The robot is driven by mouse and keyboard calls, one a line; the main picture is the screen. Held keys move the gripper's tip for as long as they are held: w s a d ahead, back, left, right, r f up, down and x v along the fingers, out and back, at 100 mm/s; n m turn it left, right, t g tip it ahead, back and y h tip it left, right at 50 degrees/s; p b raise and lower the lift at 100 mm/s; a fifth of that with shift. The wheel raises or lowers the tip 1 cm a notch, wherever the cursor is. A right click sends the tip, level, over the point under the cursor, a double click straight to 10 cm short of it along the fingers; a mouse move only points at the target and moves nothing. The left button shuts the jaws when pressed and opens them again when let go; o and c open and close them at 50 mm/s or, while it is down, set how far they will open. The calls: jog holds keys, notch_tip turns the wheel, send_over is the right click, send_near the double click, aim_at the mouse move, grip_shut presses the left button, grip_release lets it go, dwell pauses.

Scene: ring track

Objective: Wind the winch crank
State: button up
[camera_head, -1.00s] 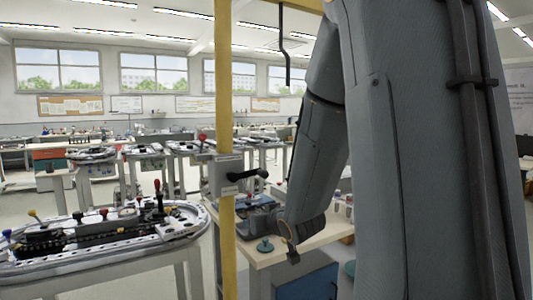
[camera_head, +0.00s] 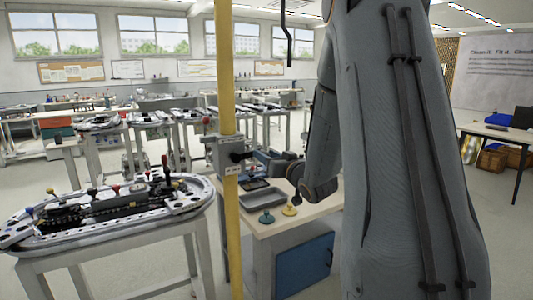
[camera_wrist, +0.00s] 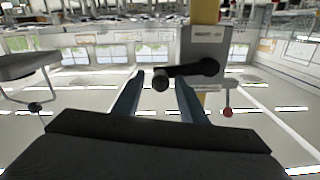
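The winch is a grey box (camera_head: 221,154) on a yellow post, with a black crank (camera_head: 240,157) on its right side. In the wrist view the winch box (camera_wrist: 207,47) is right of centre. Its black crank (camera_wrist: 185,73) reaches left across the front, with the grip end near the picture's middle. My gripper (camera_wrist: 159,84) is open; its two blue-grey fingers point towards the crank, and the grip end shows between their tips. I cannot tell whether they touch it.
The yellow post (camera_head: 229,80) stands upright beside a bench (camera_head: 262,225) with a grey tray (camera_head: 262,198) and a yellow knob-like piece (camera_head: 289,209). A ring-track table (camera_head: 110,222) stands to the left. A red-ball lever (camera_wrist: 228,112) hangs from the winch box. Open floor lies at right.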

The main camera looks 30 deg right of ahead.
jog(key=shift+w, duration=0.5)
jog(key=shift+c, duration=0.4)
grip_shut()
